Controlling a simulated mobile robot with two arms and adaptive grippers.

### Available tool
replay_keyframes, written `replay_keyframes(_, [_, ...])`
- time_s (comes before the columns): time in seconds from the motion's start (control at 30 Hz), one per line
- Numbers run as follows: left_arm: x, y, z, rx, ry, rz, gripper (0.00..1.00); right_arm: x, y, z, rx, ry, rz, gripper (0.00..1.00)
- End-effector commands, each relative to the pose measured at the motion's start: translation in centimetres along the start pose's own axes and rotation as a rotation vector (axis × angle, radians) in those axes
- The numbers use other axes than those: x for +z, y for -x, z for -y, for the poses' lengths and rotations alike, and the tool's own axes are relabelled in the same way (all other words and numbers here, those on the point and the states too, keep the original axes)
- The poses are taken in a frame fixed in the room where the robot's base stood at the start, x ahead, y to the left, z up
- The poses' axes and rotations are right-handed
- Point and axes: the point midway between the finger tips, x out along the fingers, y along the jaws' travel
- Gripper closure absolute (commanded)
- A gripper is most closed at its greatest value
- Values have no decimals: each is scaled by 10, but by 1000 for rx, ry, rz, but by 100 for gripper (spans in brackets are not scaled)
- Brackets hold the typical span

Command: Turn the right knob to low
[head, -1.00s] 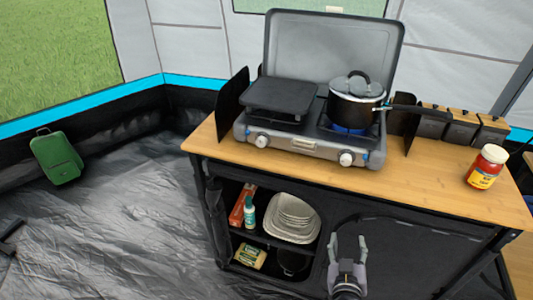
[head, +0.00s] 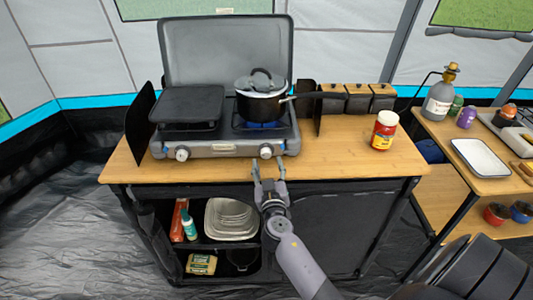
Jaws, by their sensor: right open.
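The right knob (head: 266,151) is a round white dial on the front of the grey camp stove (head: 222,148), below a black pot (head: 262,107). A blue flame shows under the pot. The left knob (head: 182,153) sits on the same front panel. My right gripper (head: 268,163) is open and empty, with its fingers pointing toward the stove just below the right knob in the picture. The knob appears between the two fingertips; I cannot tell whether they touch it. The knob's markings are too small to read. My left gripper is not in view.
The stove stands on a wooden counter (head: 345,165) with shelves below. A red jar (head: 383,130) stands on the right, and wooden-lidded containers (head: 357,97) stand behind. The pot's handle points right. A side table (head: 455,135) with a tray and bottle stands further right.

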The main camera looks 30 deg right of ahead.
Motion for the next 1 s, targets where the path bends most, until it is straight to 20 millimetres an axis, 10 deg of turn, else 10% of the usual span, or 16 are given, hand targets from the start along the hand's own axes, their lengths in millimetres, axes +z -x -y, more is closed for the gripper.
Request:
replay_keyframes(0.23, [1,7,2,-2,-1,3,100,-1,-36,0,0,0,0,52])
replay_keyframes(0.67, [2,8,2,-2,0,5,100,1,-43,0,0,0,1,52])
replay_keyframes(1.0, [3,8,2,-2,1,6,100,1,-43,0,-1,0,1,75])
